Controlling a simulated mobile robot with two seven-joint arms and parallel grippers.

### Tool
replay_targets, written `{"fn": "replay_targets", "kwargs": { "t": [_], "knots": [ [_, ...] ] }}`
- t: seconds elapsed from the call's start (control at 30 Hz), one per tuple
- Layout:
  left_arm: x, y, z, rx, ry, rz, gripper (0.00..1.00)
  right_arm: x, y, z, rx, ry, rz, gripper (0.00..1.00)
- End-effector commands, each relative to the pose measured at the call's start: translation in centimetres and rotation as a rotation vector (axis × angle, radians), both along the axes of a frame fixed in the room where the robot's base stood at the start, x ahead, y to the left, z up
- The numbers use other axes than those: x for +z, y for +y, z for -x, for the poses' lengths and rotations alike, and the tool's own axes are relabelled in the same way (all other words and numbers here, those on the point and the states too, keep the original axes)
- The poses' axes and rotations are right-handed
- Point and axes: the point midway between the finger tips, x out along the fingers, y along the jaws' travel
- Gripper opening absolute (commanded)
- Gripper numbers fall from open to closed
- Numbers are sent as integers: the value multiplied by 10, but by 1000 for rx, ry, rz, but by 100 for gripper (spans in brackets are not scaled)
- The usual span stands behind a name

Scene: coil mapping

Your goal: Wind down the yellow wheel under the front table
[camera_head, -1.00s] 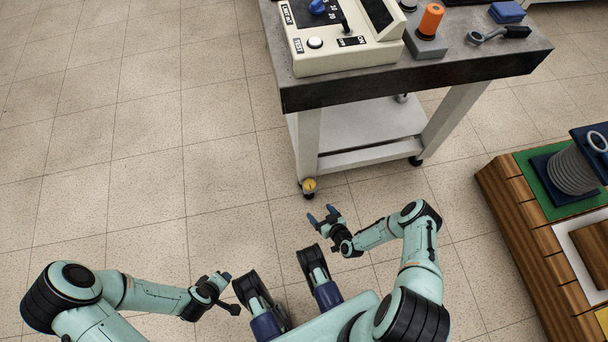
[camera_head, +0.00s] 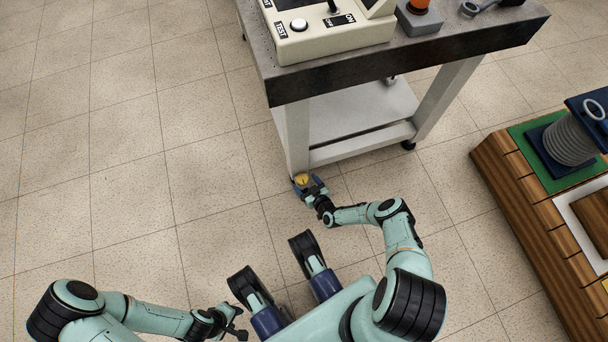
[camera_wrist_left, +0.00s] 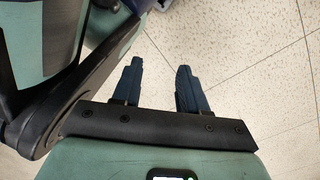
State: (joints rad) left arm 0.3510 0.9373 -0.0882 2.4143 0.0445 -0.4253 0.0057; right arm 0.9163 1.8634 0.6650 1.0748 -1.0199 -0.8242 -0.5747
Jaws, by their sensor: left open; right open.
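The yellow wheel (camera_head: 301,179) is small and sits low at the foot of the front table's near left leg, just above the floor. The front table (camera_head: 400,62) has a grey top and a dark edge. My right gripper (camera_head: 308,187) is open at the yellow wheel, with its fingers close around or beside it; I cannot tell whether they touch it. My left gripper (camera_head: 239,322) is low in the head view, far from the table. In the left wrist view its two dark fingers (camera_wrist_left: 160,88) are apart with only floor between them.
A cream test box (camera_head: 330,35) and an orange-topped part (camera_head: 419,18) stand on the front table. A lower shelf (camera_head: 360,125) spans its legs. A wooden bench (camera_head: 520,210) with a grey coil (camera_head: 570,142) stands at the right. The floor at left is clear.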

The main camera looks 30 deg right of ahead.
Motion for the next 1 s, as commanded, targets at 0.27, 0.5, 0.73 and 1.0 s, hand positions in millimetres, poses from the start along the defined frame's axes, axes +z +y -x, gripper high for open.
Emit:
{"fn": "replay_targets", "kwargs": {
  "t": [0.27,0.5,0.73,1.0],
  "knots": [
    [-7,2,16,6,55,4,43,-6,0,-14,1,0,-1,84],
    [-6,2,17,6,55,4,43,-5,0,-14,1,1,-1,77],
    [-6,1,16,5,53,4,43,-5,0,-14,0,1,-1,27],
    [-3,1,10,2,31,3,43,-5,2,-14,-43,1,-1,28]
  ]
}}
